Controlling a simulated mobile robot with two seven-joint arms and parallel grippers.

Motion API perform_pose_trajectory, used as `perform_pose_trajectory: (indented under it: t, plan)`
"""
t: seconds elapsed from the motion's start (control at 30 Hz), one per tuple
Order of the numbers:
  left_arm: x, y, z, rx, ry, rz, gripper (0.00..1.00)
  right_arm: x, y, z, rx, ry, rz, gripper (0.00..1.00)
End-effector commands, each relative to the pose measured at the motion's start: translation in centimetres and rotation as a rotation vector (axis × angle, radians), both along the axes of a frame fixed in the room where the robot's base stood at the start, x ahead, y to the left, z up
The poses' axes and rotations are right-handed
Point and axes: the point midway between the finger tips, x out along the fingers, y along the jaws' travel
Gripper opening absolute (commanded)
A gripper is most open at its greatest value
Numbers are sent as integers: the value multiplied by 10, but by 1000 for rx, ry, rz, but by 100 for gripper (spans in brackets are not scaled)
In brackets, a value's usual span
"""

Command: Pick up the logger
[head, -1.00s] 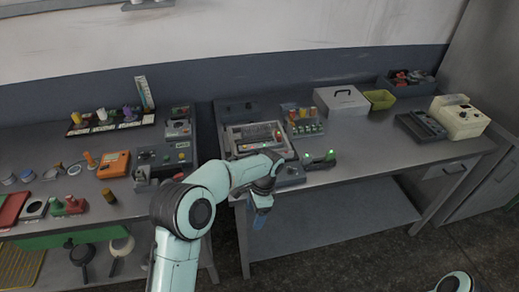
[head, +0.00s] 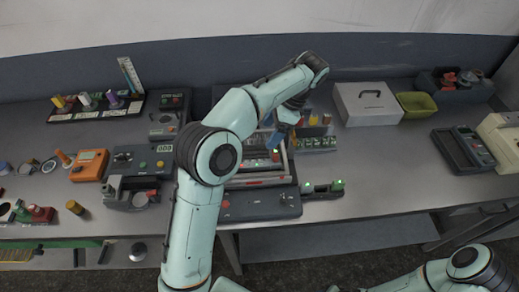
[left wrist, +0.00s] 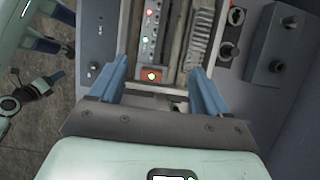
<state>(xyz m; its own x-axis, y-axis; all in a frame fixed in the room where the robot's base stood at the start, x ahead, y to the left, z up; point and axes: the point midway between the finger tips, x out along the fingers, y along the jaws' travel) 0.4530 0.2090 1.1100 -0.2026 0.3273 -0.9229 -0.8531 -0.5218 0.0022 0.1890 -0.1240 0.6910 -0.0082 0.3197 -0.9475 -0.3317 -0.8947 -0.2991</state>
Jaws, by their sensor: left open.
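A grey pan (head: 291,165) lies on the bench below my left gripper. A narrow unit with small green and red lights and an orange-red end lies in the pan, and I take it for the logger (left wrist: 152,45). Its lit top also shows in the head view (head: 275,158), partly hidden by my gripper. My left gripper (head: 278,136) is open and empty over the pan. In the left wrist view its blue fingers (left wrist: 160,72) stand on either side of the unit's orange-red end, and contact cannot be told. My right gripper is not clearly visible.
A ribbed grey part (left wrist: 201,35) lies beside the unit in the pan. A rack of coloured-top parts (head: 318,138) stands just right. A white case (head: 367,105) and green bin (head: 417,104) stand farther right. Free bench lies in front of the case.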

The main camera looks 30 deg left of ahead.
Motion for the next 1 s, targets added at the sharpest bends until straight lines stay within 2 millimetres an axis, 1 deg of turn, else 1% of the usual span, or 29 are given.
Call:
perform_pose_trajectory:
  t: [0.13,0.2,0.3,0.4,0.57,0.83,0.9,1.0]
  plan:
    - [-8,9,-25,1,7,2,77,-3,0,-1,0,5,-1,43]
    - [-11,14,-41,0,8,3,77,-12,0,-9,0,15,0,43]
    - [-15,19,-58,-1,7,3,77,-19,0,-15,0,23,-1,43]
    - [-17,23,-69,-1,5,1,77,-23,0,-18,0,27,0,43]
    - [-18,26,-76,-1,4,2,77,-25,0,-20,0,29,-1,43]
    - [-26,40,-111,0,5,3,77,-36,0,-31,0,41,0,43]
    - [-27,41,-117,-1,3,2,77,-38,0,-32,0,43,0,43]
    - [-28,43,-120,-2,1,2,77,-38,0,-33,0,44,0,43]
